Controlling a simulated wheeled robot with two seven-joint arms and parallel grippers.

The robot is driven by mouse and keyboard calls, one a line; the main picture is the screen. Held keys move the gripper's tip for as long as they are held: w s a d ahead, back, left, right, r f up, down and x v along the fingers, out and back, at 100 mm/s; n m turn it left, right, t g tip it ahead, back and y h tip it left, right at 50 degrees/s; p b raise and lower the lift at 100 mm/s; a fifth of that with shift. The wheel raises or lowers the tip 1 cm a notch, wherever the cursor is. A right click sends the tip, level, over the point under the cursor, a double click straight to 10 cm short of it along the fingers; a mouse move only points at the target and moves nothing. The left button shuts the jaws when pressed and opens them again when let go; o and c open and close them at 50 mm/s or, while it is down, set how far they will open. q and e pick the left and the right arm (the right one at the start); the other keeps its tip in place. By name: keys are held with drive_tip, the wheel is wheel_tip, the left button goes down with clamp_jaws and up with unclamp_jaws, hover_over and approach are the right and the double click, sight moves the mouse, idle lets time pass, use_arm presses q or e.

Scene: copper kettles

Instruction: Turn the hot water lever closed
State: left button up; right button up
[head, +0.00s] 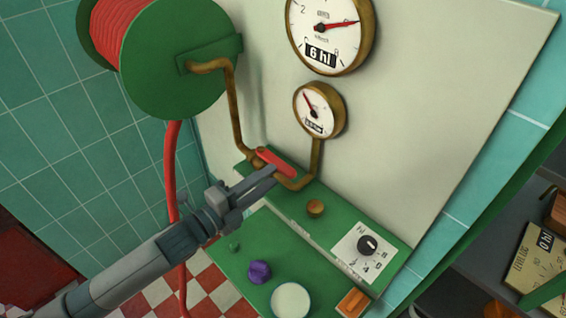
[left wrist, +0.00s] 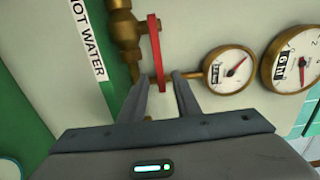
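The hot water lever (head: 276,163) is a red bar on the brass pipe above the green panel. In the left wrist view the red lever (left wrist: 154,45) stands beside the brass valve, near a "HOT WATER" label (left wrist: 88,38). My left gripper (head: 270,173) reaches in from the left, right at the lever. In the left wrist view its fingers (left wrist: 162,80) are apart, and the lever's lower end appears between their tips. I cannot tell whether a finger touches it. My right gripper is not in view.
A small gauge (head: 320,110) and a larger gauge (head: 331,30) are on the wall above. A green hose reel (head: 175,70) hangs at upper left with its red hose (head: 172,170). The green panel carries a dial (head: 367,245), a brass knob (head: 316,208) and a purple knob (head: 260,271).

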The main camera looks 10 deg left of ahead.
sight(283, 166)
use_arm(q)
drive_tip(key=p+x, duration=0.1)
drive_tip(key=x, duration=0.5)
drive_tip(key=shift+c, duration=0.6)
clamp_jaws()
